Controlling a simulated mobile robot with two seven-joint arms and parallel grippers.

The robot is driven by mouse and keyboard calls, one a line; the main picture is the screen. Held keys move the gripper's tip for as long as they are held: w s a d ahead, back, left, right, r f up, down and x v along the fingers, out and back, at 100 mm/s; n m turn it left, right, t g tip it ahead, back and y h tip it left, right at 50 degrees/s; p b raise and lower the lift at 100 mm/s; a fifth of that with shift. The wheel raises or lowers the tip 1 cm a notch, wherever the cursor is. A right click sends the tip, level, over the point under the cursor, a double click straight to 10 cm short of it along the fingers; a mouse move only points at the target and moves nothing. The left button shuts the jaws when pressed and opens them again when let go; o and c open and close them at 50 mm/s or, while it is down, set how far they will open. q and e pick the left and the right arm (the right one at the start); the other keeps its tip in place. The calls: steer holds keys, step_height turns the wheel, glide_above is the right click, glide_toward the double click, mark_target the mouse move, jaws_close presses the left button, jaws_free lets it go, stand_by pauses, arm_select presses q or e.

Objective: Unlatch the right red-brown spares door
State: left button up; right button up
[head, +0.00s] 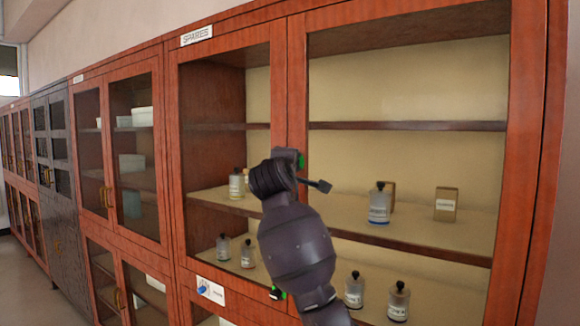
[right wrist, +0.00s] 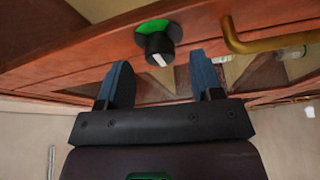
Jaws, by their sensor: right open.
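The right spares door (head: 310,70) is red-brown with a large glass pane and stands shut in the head view. In the right wrist view a black latch knob (right wrist: 158,48) with a pale mark sits on a green sector. My right gripper (right wrist: 162,78) is open, its two blue-grey fingers pointing toward the knob. The knob shows just beyond the fingertips, roughly between them, and nothing is held. In the head view my right arm covers part of the door's left side and hides the knob area. My left gripper is out of view.
A brass handle (right wrist: 268,42) is close to the right of the knob in the wrist view. Bottles (head: 379,203) and a small box (head: 446,204) stand on shelves behind the glass. More cabinets (head: 58,150) line the wall at left.

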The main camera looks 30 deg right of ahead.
steer(key=b+v, duration=0.1)
steer(key=v, duration=0.8)
steer(key=shift+b, duration=0.4)
steer(key=shift+w, duration=0.1)
